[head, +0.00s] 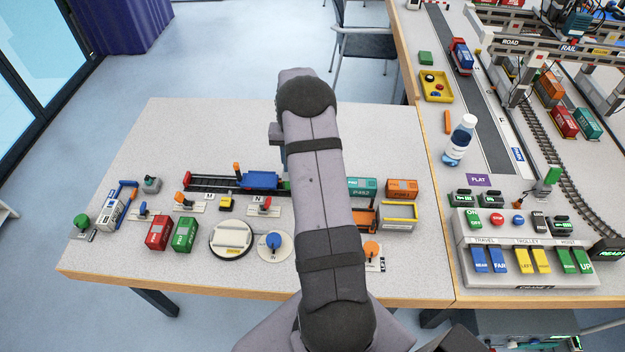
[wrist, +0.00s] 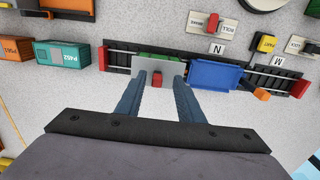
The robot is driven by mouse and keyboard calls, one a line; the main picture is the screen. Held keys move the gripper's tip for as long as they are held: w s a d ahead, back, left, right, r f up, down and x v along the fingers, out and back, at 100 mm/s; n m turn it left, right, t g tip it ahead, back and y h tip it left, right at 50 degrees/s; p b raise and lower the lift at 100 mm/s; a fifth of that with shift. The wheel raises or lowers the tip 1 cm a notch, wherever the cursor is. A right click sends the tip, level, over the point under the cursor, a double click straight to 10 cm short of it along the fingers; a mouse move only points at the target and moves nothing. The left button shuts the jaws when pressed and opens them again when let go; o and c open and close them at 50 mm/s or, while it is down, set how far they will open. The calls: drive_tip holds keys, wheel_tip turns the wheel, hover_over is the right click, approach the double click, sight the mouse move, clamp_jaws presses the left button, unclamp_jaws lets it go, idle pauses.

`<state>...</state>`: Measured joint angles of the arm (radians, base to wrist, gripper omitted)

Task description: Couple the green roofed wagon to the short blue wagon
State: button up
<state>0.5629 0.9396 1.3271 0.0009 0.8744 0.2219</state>
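The short blue wagon (head: 261,180) stands on the dark track; it also shows in the wrist view (wrist: 214,75), right of my gripper. The green roofed wagon (wrist: 160,57) is on the same track, to the left of the blue wagon in the wrist view. A pale panel (wrist: 146,65) with a red block (wrist: 157,80) covers much of its near side. In the head view my arm hides most of the green wagon. My gripper (wrist: 158,82) is open, its fingers apart on either side of the red block, with gaps visible. Contact between the wagons cannot be told.
A teal container (wrist: 62,55) and an orange container (wrist: 16,48) stand beyond the track's left end in the wrist view. An orange post (head: 237,168) stands by the blue wagon. Red (head: 159,233) and green (head: 185,234) containers and a round turntable (head: 216,252) are nearer the front.

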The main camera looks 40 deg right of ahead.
drive_tip(key=shift+r+p, duration=2.35)
drive_tip(key=shift+r, duration=1.15)
drive_tip(key=shift+w+d+n, duration=0.2)
drive_tip(key=shift+w+n, duration=0.1)
drive_tip(key=shift+n, duration=0.1)
drive_tip(key=s+a+f+n+g+y, duration=0.1)
drive_tip(key=s+a+f, duration=0.1)
drive_tip(key=s+a, duration=0.5)
drive_tip(key=s+a+f+n+g+y, duration=0.15)
drive_tip(key=s+a, duration=0.35)
drive_tip(key=s, duration=0.5)
drive_tip(key=s+a+r+n+h, duration=0.2)
drive_tip(key=s+a+r+n, duration=0.1)
drive_tip(key=s+a+r, duration=0.55)
drive_tip(key=w+a+r+n+t, duration=0.2)
drive_tip(key=w+a+r, duration=0.1)
drive_tip(key=a, duration=0.4)
drive_tip(key=shift+w+a+r+n, duration=0.2)
drive_tip(key=shift+r+n, duration=0.15)
drive_tip(key=shift+r, duration=0.3)
